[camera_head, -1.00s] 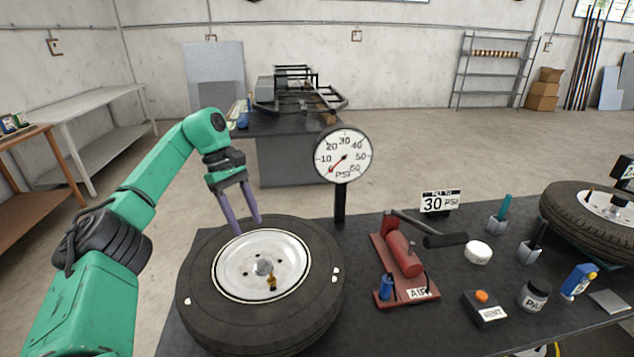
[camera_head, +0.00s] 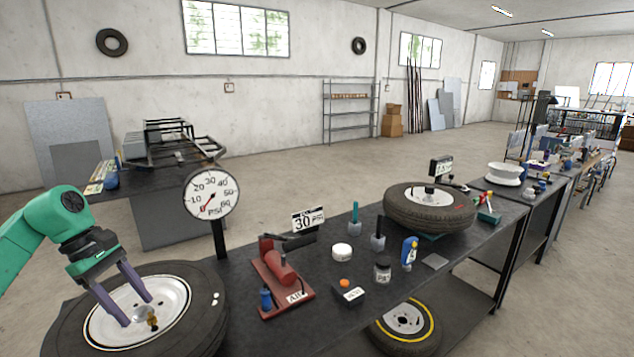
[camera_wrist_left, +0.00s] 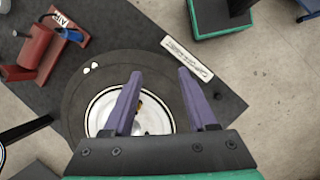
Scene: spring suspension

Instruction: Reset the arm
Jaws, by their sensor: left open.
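My left arm comes in from the left in the head view. My left gripper (camera_head: 138,308) has two purple fingers, spread apart with nothing between them, above the white-rimmed wheel (camera_head: 72,322) lying flat on the dark workbench. The left wrist view also shows the open gripper (camera_wrist_left: 157,82) over that wheel (camera_wrist_left: 78,92). A small brass piece (camera_head: 153,322) shows near the rim's centre. My right gripper is not in view.
A pressure gauge (camera_head: 210,194) on a post stands just beyond the wheel. A red air pump (camera_head: 282,268), a "30 PSI" sign (camera_head: 307,220), small jars and a second tyre (camera_head: 430,210) stand to the right. A white label strip (camera_wrist_left: 187,59) lies near the bench edge.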

